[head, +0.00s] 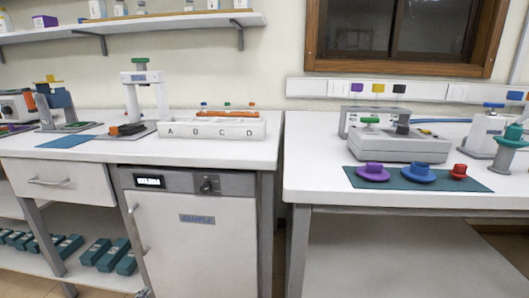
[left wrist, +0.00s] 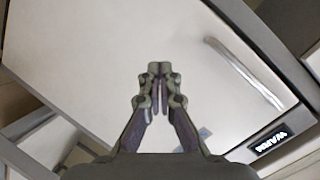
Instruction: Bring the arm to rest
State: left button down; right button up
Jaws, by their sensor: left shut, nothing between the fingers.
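My left gripper (left wrist: 159,72) shows in the left wrist view with its fingertips together and nothing between them. It is in front of the white door of the sample cabinet (left wrist: 110,45); I cannot tell the exact gap. The door's handle (left wrist: 245,70) and the lit display (left wrist: 270,140) are to the right of the fingers in that view. In the head view only a small tip of the left gripper (head: 144,293) shows at the bottom edge, low by the cabinet door (head: 195,245), which is shut. My right gripper is not in view.
The left bench (head: 90,152) carries instruments and a white rack (head: 212,127) marked A to D. The right bench (head: 330,187) has a grey device (head: 398,147) and a green mat (head: 478,184) with purple, blue and red pieces. A gap separates the benches.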

pick_arm(q)
jog(key=s+d+f+n+g, duration=0.3)
jog(key=s+d+f, duration=0.1)
jog(key=s+d, duration=0.25)
jog(key=s+d+f+n+g, duration=0.2)
jog(key=s+d+f+n, duration=0.15)
jog(key=s+d, duration=0.3)
jog(key=s+d+n+g+h, duration=0.3)
jog(key=s+d+g, duration=0.2)
jog(key=s+d, duration=0.8)
jog(key=s+a+g+y+p, duration=0.1)
jog(key=s+a+p, duration=0.4)
jog(key=s+p, duration=0.5)
jog(key=s+a+g+y+p, duration=0.1)
jog(key=s+a+p, duration=0.4)
jog(key=p, duration=1.7)
jog(key=s+g, duration=0.1)
jog(key=s, duration=0.4)
jog(key=shift+s+a, duration=0.15)
jog(key=shift+s, duration=0.05)
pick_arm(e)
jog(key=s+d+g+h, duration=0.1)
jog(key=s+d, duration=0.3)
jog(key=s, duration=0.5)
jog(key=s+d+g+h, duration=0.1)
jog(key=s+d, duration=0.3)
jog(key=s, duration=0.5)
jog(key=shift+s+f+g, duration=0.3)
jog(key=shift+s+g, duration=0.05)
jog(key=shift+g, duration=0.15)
